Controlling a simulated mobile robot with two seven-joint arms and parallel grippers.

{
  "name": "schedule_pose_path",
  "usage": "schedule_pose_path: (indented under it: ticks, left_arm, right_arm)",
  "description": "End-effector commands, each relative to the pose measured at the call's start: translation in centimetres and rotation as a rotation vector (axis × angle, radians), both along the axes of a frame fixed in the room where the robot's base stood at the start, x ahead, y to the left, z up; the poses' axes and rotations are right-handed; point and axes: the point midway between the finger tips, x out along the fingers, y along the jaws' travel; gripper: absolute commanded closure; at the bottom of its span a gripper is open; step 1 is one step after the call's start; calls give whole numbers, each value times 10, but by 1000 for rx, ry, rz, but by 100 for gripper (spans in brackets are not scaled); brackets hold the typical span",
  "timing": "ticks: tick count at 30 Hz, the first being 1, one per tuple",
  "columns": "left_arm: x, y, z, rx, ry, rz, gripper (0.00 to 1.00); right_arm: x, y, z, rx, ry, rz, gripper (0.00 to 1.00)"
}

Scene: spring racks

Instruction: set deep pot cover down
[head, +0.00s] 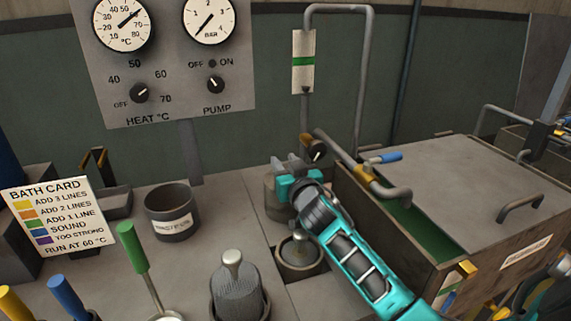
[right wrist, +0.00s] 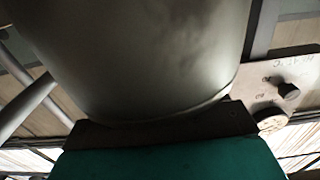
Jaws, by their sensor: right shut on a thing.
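My right gripper (head: 289,166) reaches in from the lower right and is shut on a grey rounded piece, which I take to be the deep pot cover (head: 274,200). The cover is partly hidden behind the gripper and arm. In the right wrist view, the smooth grey cover (right wrist: 140,55) fills the upper middle, close against the dark finger pads (right wrist: 160,128). I cannot tell whether its underside touches the bench. A round well with a knobbed piece inside (head: 300,252) is just in front of the gripper. My left gripper is not in view.
A domed mesh piece with a knob (head: 238,285) and a green-handled tool (head: 133,248) are in front. A large metal bath tank (head: 455,255) with pipes is close on the right. The gauge panel (head: 168,65) stands behind.

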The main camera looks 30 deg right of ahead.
Motion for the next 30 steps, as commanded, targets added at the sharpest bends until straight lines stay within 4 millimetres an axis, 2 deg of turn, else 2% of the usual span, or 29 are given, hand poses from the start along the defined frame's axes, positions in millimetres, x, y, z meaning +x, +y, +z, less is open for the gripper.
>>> schedule_pose_path:
  ticks: [1,2,10,20,23,26,30]
  left_arm:
    - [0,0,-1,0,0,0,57]
    - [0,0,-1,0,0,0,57]
    - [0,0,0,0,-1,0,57]
    - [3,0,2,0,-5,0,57]
    - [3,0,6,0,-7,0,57]
    - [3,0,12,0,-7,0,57]
    - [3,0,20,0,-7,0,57]
  right_arm:
    - [0,0,-1,0,-3,0,100]
    - [0,0,0,-1,-3,0,63]
    - [0,0,0,0,-1,0,37]
    - [0,0,2,-1,1,0,35]
    - [0,0,14,-1,-2,1,35]
    - [0,0,35,-3,-2,2,35]
    - [0,0,70,-2,-6,1,35]
